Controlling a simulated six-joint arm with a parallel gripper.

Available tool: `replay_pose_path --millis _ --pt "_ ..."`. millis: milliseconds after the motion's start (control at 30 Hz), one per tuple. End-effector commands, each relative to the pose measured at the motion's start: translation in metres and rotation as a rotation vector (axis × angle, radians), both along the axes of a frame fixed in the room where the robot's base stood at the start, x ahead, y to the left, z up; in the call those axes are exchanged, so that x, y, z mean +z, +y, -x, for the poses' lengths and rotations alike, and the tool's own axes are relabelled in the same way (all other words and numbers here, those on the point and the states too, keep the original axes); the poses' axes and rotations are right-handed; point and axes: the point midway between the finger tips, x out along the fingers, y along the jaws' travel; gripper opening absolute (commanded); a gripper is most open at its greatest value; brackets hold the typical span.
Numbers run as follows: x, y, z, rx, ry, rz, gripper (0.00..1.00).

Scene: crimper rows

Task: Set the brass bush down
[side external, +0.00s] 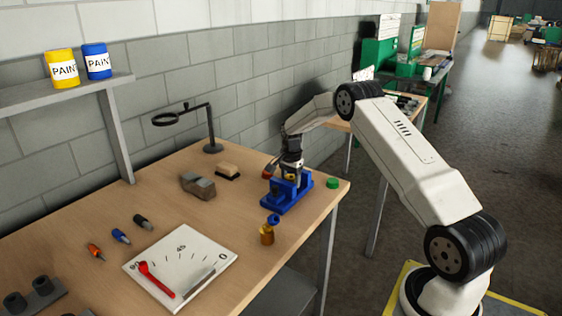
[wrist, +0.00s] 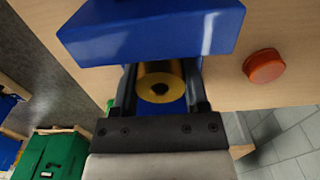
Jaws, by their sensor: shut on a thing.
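In the side view my gripper (side external: 291,168) points down at the blue fixture (side external: 285,200) near the bench's right end. The blue fixture also fills the top of the wrist view (wrist: 150,30), just beyond the bush. The bush is mostly hidden in the side view. I cannot tell whether it touches the fixture.
A red button (wrist: 264,66) and a green button (side external: 333,183) flank the fixture. A small amber bottle with a blue top (side external: 267,235) stands in front. A white angle board (side external: 195,262), a magnifier stand (side external: 212,147) and a grey block (side external: 198,186) share the bench (side external: 90,212).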

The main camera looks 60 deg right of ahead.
Motion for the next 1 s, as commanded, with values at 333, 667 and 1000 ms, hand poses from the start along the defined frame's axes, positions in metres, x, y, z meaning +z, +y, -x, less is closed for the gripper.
replay_pose_path --millis 333,667,1000 --pt "-0.0009 -0.0004 -0.0005 0.0 -0.002 0.001 0.0" --pt "-0.0034 -0.0001 -0.0001 0.0 0.0 0.0 0.93" --pt "0.0006 -0.0002 -0.0002 0.0 -0.001 0.001 0.93"
